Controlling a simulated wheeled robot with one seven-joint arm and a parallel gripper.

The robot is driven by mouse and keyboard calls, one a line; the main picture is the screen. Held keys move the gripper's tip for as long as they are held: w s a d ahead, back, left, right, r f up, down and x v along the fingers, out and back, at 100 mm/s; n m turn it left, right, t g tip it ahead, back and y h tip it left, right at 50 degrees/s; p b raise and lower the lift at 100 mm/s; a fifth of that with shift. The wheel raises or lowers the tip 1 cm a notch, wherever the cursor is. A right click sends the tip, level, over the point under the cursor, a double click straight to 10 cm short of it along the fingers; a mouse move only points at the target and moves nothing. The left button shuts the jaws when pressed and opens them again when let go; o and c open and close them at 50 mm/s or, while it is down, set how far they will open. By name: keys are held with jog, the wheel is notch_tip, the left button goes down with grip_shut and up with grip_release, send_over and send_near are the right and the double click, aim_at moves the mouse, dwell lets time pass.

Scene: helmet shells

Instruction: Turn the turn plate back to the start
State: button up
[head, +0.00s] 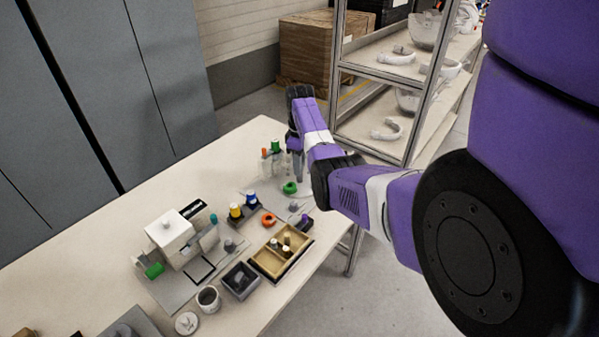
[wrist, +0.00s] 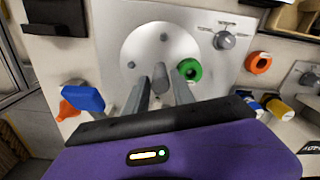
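The turn plate (wrist: 146,52), a pale round disc with several short grey pegs, is at the upper middle of the wrist view. It sits on a flat grey panel (wrist: 205,18). My gripper (wrist: 158,82) reaches over the disc with its two fingers on either side of one peg (wrist: 160,73). Gaps seem to show between the fingers and this peg, so the fingers look open around it. A green ring (wrist: 188,69) lies at the disc's right edge. In the head view my gripper (head: 299,172) points down at the table's far end, and the disc is hardly visible there.
A grey knob (wrist: 224,40) stands on the panel right of the disc. An orange ring (wrist: 258,62), blue and yellow spools (head: 236,211), a wooden tray (head: 262,262) and a white machine (head: 172,238) stand nearby. A metal shelf (head: 338,70) rises behind the arm.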

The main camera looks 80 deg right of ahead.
jog(key=shift+r, duration=1.9)
